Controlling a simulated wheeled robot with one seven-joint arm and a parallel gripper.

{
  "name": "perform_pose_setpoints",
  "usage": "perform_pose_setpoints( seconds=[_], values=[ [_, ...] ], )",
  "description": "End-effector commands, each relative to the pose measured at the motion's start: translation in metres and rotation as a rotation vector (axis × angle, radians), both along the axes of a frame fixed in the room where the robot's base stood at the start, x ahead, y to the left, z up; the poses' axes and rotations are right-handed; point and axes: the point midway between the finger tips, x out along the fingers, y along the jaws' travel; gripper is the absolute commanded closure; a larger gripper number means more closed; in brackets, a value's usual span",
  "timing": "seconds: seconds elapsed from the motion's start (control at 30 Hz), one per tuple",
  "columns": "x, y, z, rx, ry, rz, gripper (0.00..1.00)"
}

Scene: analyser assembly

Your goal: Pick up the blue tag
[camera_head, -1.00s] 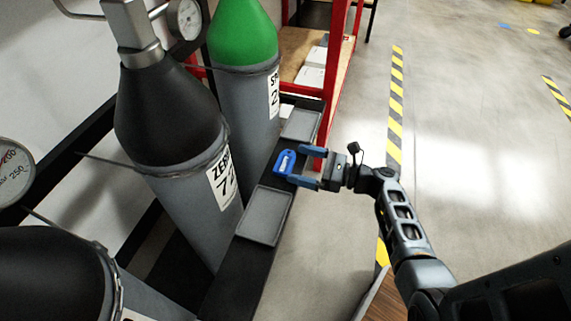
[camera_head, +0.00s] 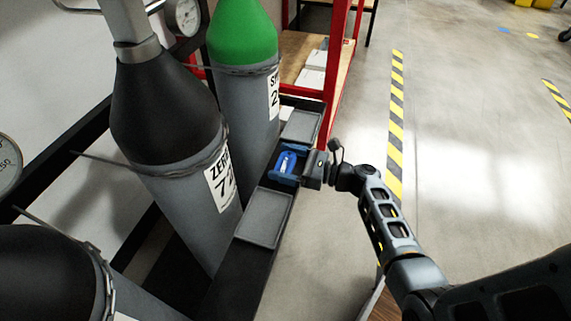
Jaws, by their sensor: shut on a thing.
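The blue tag (camera_head: 286,162) has a pale label in its middle. It is at the black rail (camera_head: 222,288) in front of the gas cylinders, between two grey trays. My gripper (camera_head: 287,164) comes in from the right, and its blue fingers are shut on the tag from both sides. The fingers hide the tag's edges. I cannot tell whether the tag still touches the rail.
A grey tray (camera_head: 263,218) is nearer and another grey tray (camera_head: 300,126) is farther along the rail. The black-topped cylinder (camera_head: 168,110) and green-topped cylinder (camera_head: 243,35) stand close on the left. A red-framed shelf (camera_head: 330,75) stands behind. The floor at right is open.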

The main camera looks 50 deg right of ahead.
Motion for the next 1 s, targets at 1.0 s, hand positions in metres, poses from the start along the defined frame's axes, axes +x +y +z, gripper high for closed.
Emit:
perform_pose_setpoints(
  seconds=[1.0],
  values=[
    [-0.071,-0.028,0.089,0.000,0.001,-0.004,0.35]
  ],
)
